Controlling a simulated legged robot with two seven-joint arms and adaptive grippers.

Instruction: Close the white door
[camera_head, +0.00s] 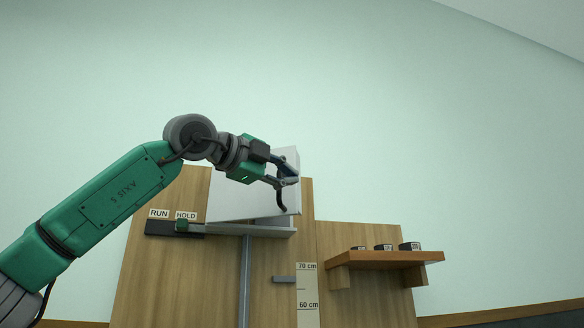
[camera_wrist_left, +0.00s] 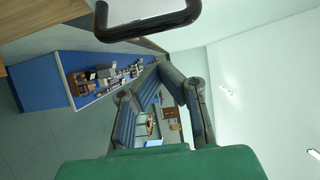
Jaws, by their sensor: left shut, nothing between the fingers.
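The white door (camera_head: 235,200) is the pale front panel of a white box on the wooden panel in the head view. A dark gap shows under its right part, and its lower edge slants against the ledge below. I cannot tell how far open it stands. My left gripper (camera_head: 292,181) is shut and empty in front of the door's right part, hiding some of it. A black curved handle (camera_head: 282,203) hangs just below the fingers. In the left wrist view the gripper (camera_wrist_left: 161,66) points at the room, with a black handle (camera_wrist_left: 150,30) above the fingertips. My right gripper is not in view.
A grey ledge (camera_head: 265,231) runs under the box. RUN and HOLD labels with a dark slider (camera_head: 182,225) sit at its left. A wooden shelf (camera_head: 385,258) with several small dark blocks is at the right. A blue bench (camera_wrist_left: 85,80) shows in the wrist view.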

